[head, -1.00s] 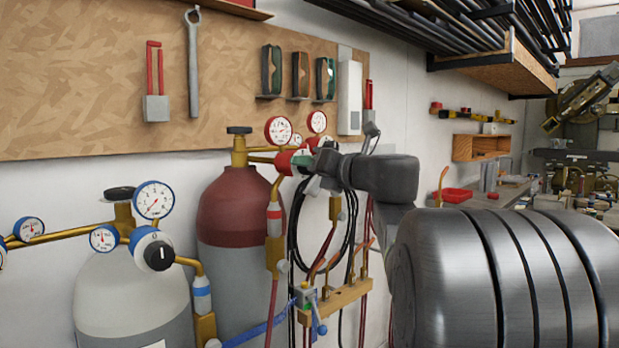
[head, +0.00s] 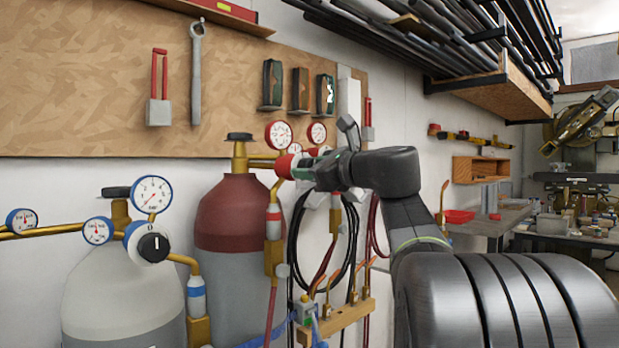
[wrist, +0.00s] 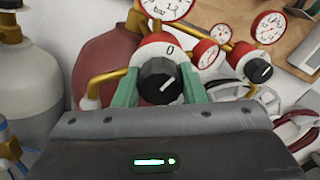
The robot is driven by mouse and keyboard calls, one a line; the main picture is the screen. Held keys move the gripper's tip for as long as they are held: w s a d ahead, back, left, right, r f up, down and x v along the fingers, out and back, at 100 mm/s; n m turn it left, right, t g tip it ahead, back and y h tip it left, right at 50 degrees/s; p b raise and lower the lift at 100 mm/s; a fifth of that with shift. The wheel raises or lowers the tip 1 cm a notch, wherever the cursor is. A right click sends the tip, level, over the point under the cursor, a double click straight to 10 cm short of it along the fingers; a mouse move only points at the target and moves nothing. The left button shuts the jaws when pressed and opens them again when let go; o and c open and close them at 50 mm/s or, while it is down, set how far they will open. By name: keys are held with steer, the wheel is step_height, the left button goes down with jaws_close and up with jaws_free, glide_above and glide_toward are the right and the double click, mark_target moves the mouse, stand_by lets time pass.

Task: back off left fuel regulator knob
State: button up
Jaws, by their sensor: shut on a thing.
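The left fuel regulator is the red and white one above the dark red cylinder (head: 240,212). Its black knob (wrist: 158,84) faces the wrist camera, with a white pointer mark and a "0" on the ring above it. My gripper (wrist: 157,74) is shut on this knob, one green finger on each side. In the head view my gripper (head: 308,167) is at the red regulator body (head: 284,166) and hides the knob. A second red and white regulator with a black knob (wrist: 257,70) is to the right in the wrist view, apart from my fingers.
Red-rimmed gauges (head: 278,134) stand close above my gripper. A blue-ringed regulator with a black knob (head: 154,247) is on the grey cylinder (head: 120,290) at left. Hoses (head: 300,225) hang below my gripper. A pegboard (head: 90,100) with tools is behind.

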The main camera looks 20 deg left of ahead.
steer(key=shift+f+n+b, duration=0.15)
steer(key=shift+n+b, duration=0.2)
steer(key=shift+n, duration=0.55)
steer(key=o, duration=1)
steer(key=p+v, duration=0.1)
steer(key=v, duration=1.2)
steer(key=shift+d, duration=0.4)
steer(key=b+x, duration=0.1)
steer(key=x, duration=1.3)
steer(key=shift+s, duration=0.15)
